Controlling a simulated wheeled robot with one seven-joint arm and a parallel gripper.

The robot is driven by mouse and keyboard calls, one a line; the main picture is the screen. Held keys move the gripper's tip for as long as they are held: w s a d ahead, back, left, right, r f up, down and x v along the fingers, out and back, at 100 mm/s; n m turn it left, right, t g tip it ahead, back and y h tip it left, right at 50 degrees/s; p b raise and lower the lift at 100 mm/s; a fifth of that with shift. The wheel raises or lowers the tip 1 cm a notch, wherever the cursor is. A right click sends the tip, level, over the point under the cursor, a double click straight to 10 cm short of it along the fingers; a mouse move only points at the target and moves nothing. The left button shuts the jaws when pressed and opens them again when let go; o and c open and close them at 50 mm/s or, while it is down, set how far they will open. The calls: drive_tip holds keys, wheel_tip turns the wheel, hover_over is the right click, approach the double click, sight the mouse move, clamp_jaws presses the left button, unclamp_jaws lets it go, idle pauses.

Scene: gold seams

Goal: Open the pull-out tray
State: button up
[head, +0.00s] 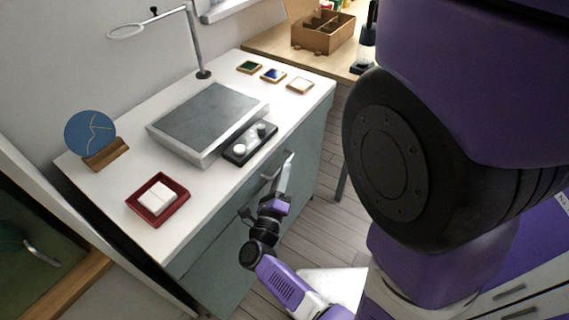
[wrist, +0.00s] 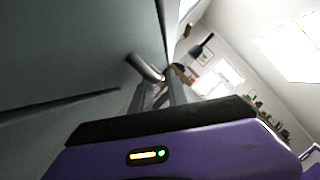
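The teal-grey cabinet (head: 240,222) stands under a white worktop. A pale metal bar handle (head: 270,172) is on its upper front; I cannot tell apart the tray's own edges. The front looks flush and closed. In the wrist view a rounded metal handle (wrist: 145,68) sticks out from the grey front (wrist: 70,60), just past my fingertips. My gripper (head: 281,178) is at the cabinet front, close to the handle and partly covering it. In the wrist view my gripper (wrist: 160,88) has its two fingers apart, with a gap between them. I cannot tell whether they touch the handle.
On the worktop (head: 190,195) are a grey slab (head: 212,118), a black tray with small pots (head: 250,143), a red dish (head: 158,200), a blue disc on a wooden stand (head: 90,133) and a lamp (head: 203,73). Wooden floor (head: 318,228) lies clear right of the cabinet.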

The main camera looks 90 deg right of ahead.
drive_tip(key=shift+x, duration=1.3)
clamp_jaws()
idle(0.5)
